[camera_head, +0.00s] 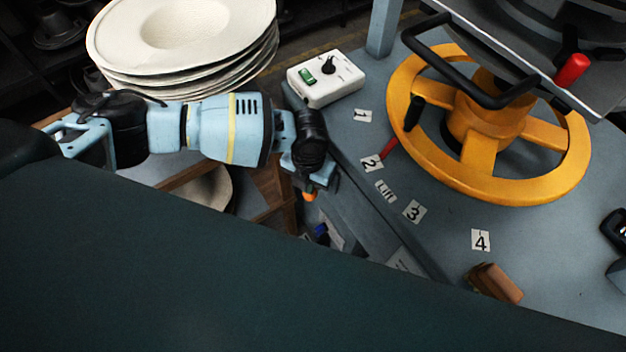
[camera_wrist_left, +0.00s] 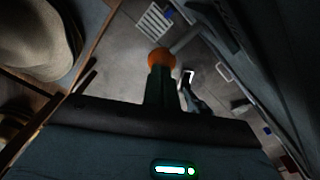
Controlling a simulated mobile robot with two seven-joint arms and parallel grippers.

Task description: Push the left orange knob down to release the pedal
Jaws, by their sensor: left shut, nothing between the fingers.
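My left arm comes in from the left in the head view and ends in the left gripper (camera_head: 312,178) beside the table's left edge. An orange knob (camera_head: 309,196) shows just below it, mostly hidden by the gripper. In the left wrist view the orange knob (camera_wrist_left: 161,57) sits on a grey rod, right at the tips of the closed, empty fingers (camera_wrist_left: 160,80). I cannot tell whether they touch it. A dark part with a pale end (camera_wrist_left: 188,78) lies lower; I cannot tell if it is the pedal. My right gripper is not in view.
The grey table (camera_head: 345,140) carries a white switch box (camera_head: 326,78), a yellow handwheel (camera_head: 408,150), number labels and a brown block (camera_head: 495,283). Stacked cream hats (camera_head: 185,35) stand behind my left arm. A drop opens beside the table's left edge.

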